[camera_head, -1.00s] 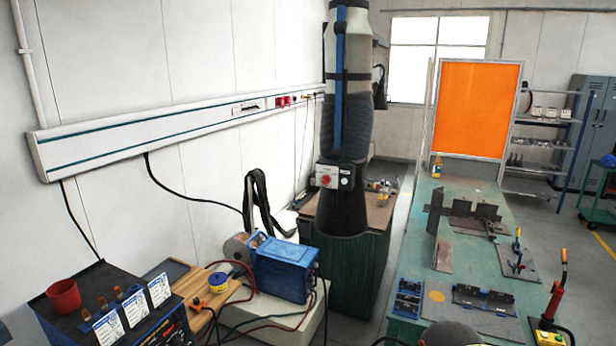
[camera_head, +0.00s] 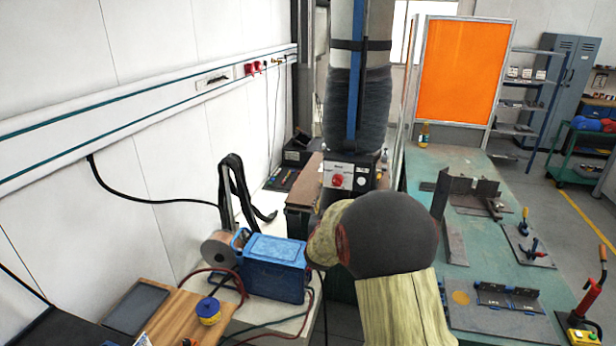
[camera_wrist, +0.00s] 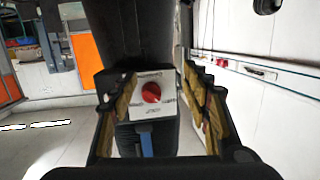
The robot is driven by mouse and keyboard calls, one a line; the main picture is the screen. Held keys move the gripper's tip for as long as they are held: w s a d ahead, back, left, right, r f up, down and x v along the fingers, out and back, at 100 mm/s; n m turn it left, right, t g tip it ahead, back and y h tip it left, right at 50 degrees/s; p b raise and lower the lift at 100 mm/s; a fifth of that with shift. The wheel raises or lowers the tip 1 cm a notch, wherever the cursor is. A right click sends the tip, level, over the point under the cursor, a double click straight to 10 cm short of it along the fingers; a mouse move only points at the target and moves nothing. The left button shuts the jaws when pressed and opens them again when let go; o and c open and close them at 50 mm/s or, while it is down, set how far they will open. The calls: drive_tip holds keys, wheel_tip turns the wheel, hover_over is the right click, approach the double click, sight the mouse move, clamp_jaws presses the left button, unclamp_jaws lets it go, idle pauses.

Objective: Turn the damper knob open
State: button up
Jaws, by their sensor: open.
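The damper knob (camera_head: 337,180) is a red round knob on the pale front plate of a small control box (camera_head: 362,178), which is mounted on the thick dark extraction duct (camera_head: 358,110). In the wrist view the red knob (camera_wrist: 151,93) shows between the fingers of my gripper (camera_wrist: 160,80). My gripper is open, with a finger on each side of the knob in that picture. I see no contact, and the exact gap is hard to tell. In the head view my arm covers the lower duct and hides my fingers.
A blue machine (camera_head: 275,266) with a wire spool stands on a bench at left, beside hoses and a hanging strap. A green table (camera_head: 420,160) with metal fixtures is at right. An orange screen (camera_head: 462,72) stands behind it. A white wall (camera_head: 150,180) borders the left.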

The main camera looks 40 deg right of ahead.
drive_tip(key=h, duration=0.2)
approach(337, 184)
drive_tip(key=x, duration=0.2)
drive_tip(key=shift+t, duration=0.3)
drive_tip(key=shift+x, duration=3.95)
drive_tip(key=c, duration=0.3)
drive_tip(key=c, duration=0.7)
drive_tip(key=shift+c, duration=0.8)
